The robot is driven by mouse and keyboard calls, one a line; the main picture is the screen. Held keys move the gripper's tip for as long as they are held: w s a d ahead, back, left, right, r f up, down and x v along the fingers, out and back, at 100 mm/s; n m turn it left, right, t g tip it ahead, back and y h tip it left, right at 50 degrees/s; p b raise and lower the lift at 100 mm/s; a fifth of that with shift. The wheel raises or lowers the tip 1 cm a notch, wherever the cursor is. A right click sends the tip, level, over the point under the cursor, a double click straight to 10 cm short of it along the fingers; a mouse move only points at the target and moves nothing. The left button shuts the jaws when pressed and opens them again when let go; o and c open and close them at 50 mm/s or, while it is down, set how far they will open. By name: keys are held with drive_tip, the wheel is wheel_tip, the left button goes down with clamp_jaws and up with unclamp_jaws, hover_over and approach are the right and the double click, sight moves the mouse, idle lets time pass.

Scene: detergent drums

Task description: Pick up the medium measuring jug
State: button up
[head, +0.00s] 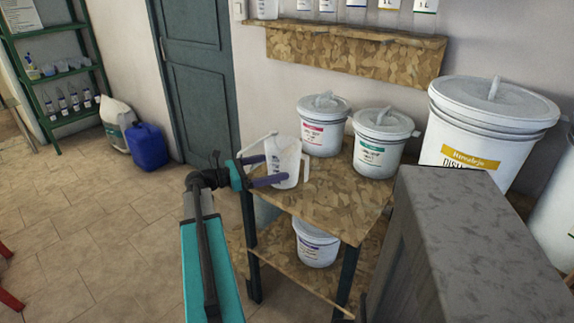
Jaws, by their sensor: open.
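A white translucent measuring jug (287,158) stands upright on the front left part of the wooden table top (325,208). Its handle is on the right side, and a thin pale loop shows at its upper left. No other jug is beside it for comparing size. My gripper (274,169) reaches in from the left at the jug's height. Its purple fingers are open: the nearer one passes in front of the jug's lower body, the farther one ends at its left side, partly hidden. I cannot tell whether either finger touches it.
Two white lidded drums, one with a red label (322,128) and one with a green label (378,145), stand behind the jug. A larger drum (485,130) is at right. Another drum (317,245) sits on the lower shelf. A wall shelf (350,50) hangs above.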

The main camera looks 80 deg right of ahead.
sight(286, 163)
drive_tip(key=shift+x, duration=2.6)
drive_tip(key=shift+f, duration=0.1)
drive_tip(key=shift+c, duration=0.4)
drive_tip(key=c, duration=0.9)
drive_tip(key=shift+c, duration=0.3)
